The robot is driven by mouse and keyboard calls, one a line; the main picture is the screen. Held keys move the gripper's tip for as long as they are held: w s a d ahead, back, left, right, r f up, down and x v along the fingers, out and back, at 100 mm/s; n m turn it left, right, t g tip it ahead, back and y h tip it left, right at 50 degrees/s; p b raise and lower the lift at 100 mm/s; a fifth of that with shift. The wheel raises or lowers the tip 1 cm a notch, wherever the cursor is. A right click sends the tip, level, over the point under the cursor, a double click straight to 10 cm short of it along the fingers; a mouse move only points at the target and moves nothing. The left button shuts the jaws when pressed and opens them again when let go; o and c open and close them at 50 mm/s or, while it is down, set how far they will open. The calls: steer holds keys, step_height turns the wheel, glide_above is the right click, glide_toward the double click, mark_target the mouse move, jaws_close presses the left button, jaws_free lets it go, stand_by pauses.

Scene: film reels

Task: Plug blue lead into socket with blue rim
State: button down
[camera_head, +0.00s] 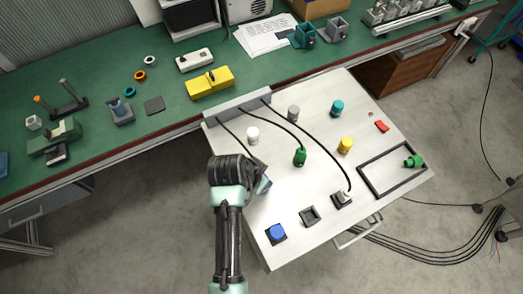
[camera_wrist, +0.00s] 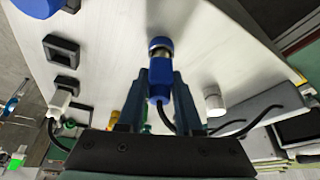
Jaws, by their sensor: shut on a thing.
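My gripper (camera_wrist: 160,90) is shut on the blue lead (camera_wrist: 159,88), gripping its blue body with the black cable trailing back from it. In the head view my gripper (camera_head: 264,184) is over the left part of the white panel, and my arm hides the lead there. In the wrist view a metal band shows just beyond the blue body, against a blue rim (camera_wrist: 160,42) that looks like the socket's. I cannot tell how deep the lead sits in it. The socket is hidden in the head view.
The white panel (camera_head: 318,178) also bears a white post (camera_head: 252,134), a green lead (camera_head: 300,157), a yellow post (camera_head: 345,145) and a white plug (camera_head: 344,195). Cables run from a grey block (camera_head: 237,107).

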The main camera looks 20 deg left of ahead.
steer(key=shift+f+b, duration=0.35)
steer(key=shift+f, duration=0.15)
stand_by(0.4)
steer(key=c, duration=0.8)
jaws_free()
steer(key=shift+c, duration=0.2)
steer(key=p+v, duration=1.1)
